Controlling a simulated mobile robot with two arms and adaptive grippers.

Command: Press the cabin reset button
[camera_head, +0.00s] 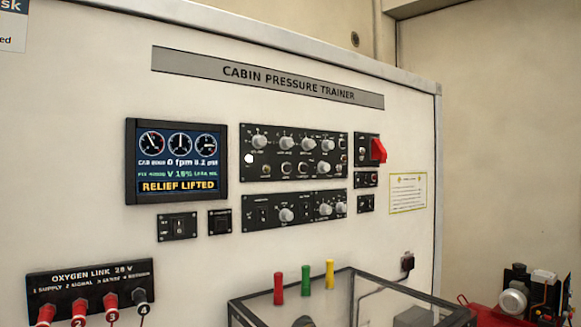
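A white panel headed CABIN PRESSURE TRAINER (288,82) fills the middle of the head view. Its screen (177,188) reads RELIEF LIFTED. A large black control panel (293,153) holds several knobs and small buttons, and a second knob panel (294,211) sits below it. More small modules (366,179) sit at the right, under a red lever or cover (378,150). The labels are too small to tell which is the cabin reset button. Neither gripper is in view.
A dark-framed clear box (345,300) juts out below the panel, with red, green and yellow handles (304,280) at its back edge. An OXYGEN LINK block (92,280) with red and black plugs is at lower left. Red equipment (525,295) stands at lower right.

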